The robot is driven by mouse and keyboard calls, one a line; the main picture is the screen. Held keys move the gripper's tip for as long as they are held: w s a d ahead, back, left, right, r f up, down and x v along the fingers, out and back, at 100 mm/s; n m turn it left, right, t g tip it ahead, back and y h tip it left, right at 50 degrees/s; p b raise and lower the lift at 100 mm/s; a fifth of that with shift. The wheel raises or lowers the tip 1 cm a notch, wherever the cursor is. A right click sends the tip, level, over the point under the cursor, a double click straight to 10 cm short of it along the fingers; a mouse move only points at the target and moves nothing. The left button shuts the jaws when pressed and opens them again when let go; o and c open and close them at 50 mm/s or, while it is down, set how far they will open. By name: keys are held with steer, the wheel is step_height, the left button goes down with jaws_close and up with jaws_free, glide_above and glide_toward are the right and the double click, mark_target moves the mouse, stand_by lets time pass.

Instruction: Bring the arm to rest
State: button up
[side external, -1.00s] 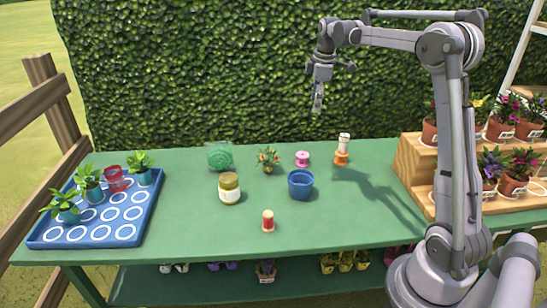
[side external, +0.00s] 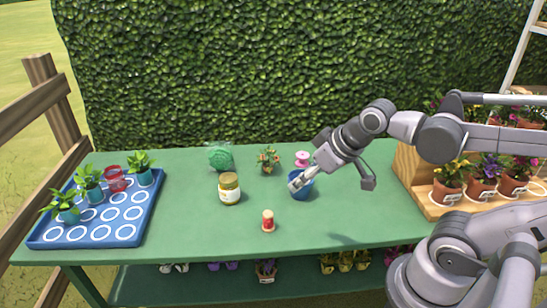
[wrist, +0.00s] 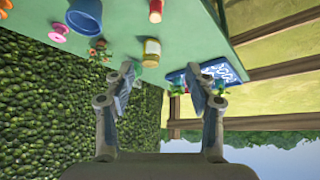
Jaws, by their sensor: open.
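My gripper (side external: 299,184) shows in the side view at the end of the lowered arm, overlapping the blue pot (side external: 304,190). In the wrist view my gripper (wrist: 159,82) has its two fingers wide apart with nothing between them. The wrist camera looks slantwise across the table, with the blue pot (wrist: 86,16) at the upper left, clear of both fingers. My gripper appears to be above the table; its exact height is hard to tell.
The jar (side external: 229,189), red spool (side external: 268,221), pink spool (side external: 302,158) and small plant (side external: 268,160) stand on the green table. The blue tray (side external: 140,222) is left. Potted flowers on wooden steps (side external: 408,170) are right. A hedge (side external: 220,70) stands behind.

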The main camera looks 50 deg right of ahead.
steer(key=shift+s+a+f, duration=0.4)
steer(key=shift+s+f, duration=0.1)
